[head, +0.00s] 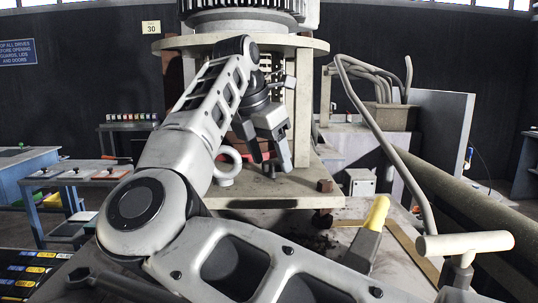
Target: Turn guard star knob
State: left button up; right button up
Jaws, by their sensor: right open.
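My right arm reaches up across the middle of the head view. Its gripper (269,163) hangs pointing down in front of the machine (262,187), with its fingers spread and nothing seen between them. A small dark knob-like part (268,170) stands on the machine's lower plate just below the fingertips; I cannot tell whether it is the guard star knob. The fingers look close to it, but contact cannot be made out. My arm hides much of the machine's left side. My left gripper is not in view.
A pale ring (228,165) stands beside my forearm. A yellow-tipped handle (376,213) and a pale T-shaped handle (465,243) rise at the right. Pipes (365,105) run down the right side. Blue benches (70,188) stand at the left.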

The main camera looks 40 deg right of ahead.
jog(key=v, duration=0.7)
jog(key=shift+r, duration=0.3)
jog(key=shift+a, duration=0.1)
